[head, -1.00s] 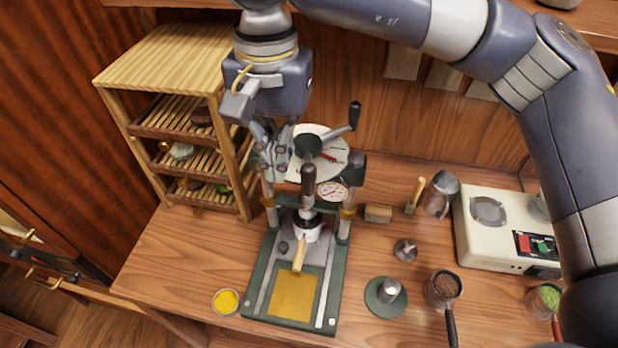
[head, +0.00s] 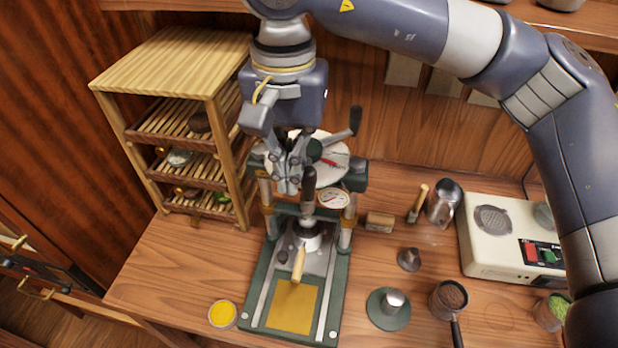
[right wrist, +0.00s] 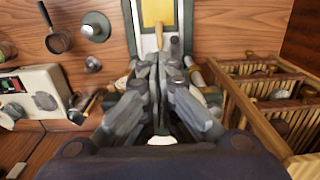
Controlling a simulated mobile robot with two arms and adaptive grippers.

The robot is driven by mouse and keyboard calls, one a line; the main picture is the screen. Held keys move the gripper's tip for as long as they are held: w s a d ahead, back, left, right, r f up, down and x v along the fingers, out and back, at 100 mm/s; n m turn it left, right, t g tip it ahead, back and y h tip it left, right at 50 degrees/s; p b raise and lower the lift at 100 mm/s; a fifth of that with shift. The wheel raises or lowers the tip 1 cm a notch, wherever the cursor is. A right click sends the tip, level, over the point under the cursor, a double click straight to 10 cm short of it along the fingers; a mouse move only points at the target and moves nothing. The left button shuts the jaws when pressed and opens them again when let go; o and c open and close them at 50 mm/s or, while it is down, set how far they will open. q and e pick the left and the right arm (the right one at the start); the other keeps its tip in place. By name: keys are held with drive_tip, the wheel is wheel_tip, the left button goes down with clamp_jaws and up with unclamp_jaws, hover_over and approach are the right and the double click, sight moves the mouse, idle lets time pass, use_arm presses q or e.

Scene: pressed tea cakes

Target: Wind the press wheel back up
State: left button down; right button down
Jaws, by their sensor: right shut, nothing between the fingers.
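The green tea press (head: 258,296) stands on the counter. One knob points up to the right, another toward the front; the wheel's left side is hidden behind my right gripper. My right gripper (head: 288,186) is shut and empty, pointing down at the left of the wheel hub, close to the front knob; I cannot tell whether they touch. In the right wrist view the shut fingers (right wrist: 160,68) cover most of the press. My left gripper is not in view.
A wooden slatted rack (head: 170,60) stands close on the left. A yellow bowl (head: 222,314), a round green stand (head: 388,318), a portafilter-like cup (head: 449,298) and a cream scale-like machine (head: 500,250) are on the counter.

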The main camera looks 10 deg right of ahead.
drive_tip(key=shift+d, duration=0.25)
drive_tip(key=shift+s+d+f+b, duration=0.1)
drive_tip(key=shift+d+f+b, duration=0.05)
drive_tip(key=shift+d+b, duration=0.55)
drive_tip(key=shift+d, duration=0.9)
drive_tip(key=shift+s, duration=0.1)
drive_tip(key=d+b, duration=0.1)
drive_tip(key=d, duration=0.3)
drive_tip(key=shift+s+b, duration=0.1)
drive_tip(key=shift+b, duration=0.25)
drive_tip(key=shift+w+d, duration=0.1)
drive_tip(key=shift+w, duration=0.1)
